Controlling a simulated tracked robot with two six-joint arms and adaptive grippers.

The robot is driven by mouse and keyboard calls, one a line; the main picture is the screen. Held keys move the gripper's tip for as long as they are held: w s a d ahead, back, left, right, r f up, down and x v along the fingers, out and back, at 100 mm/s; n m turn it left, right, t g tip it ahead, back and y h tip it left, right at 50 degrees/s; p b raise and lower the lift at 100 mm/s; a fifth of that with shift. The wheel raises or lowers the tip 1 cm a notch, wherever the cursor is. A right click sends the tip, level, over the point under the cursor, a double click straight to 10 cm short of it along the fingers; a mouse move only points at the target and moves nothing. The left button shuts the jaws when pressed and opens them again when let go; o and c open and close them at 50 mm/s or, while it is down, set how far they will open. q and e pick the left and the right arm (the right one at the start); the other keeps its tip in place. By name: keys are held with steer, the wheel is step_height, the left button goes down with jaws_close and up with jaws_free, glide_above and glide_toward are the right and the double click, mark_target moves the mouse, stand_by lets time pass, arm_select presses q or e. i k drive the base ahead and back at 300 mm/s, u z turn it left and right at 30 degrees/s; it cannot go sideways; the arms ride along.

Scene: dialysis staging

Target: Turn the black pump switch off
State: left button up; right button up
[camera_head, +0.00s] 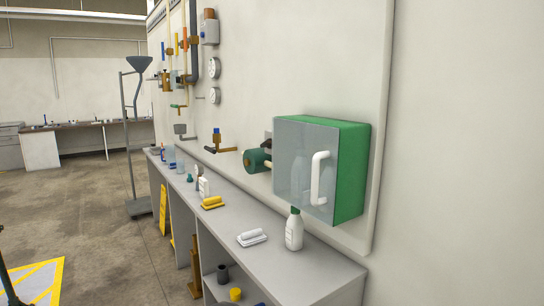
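I cannot make out the black pump switch for certain. A green cylindrical unit (254,161), which looks like a pump or motor, is mounted on the wall panel left of a green box. A small dark part (268,138) shows just above it, too small to identify. The green box (352,172) has a clear front cover with a white handle (320,178); it partly hides what lies behind and inside it. Neither of my grippers is in view.
A grey bench (300,262) runs along the wall below the panel. It carries a white spray bottle (294,232), a white brush (252,237), a yellow brush (212,203) and several small bottles. A grey funnel stand (133,150) stands at its far end. The floor at left is mostly open.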

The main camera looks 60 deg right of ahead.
mark_target(269, 143)
steer(key=u, duration=0.5)
steer(key=i, duration=0.15)
steer(key=z, duration=2.45)
steer(key=i, duration=0.5)
steer(key=u, duration=0.35)
steer(key=k, duration=0.5)
steer(key=z, duration=0.15)
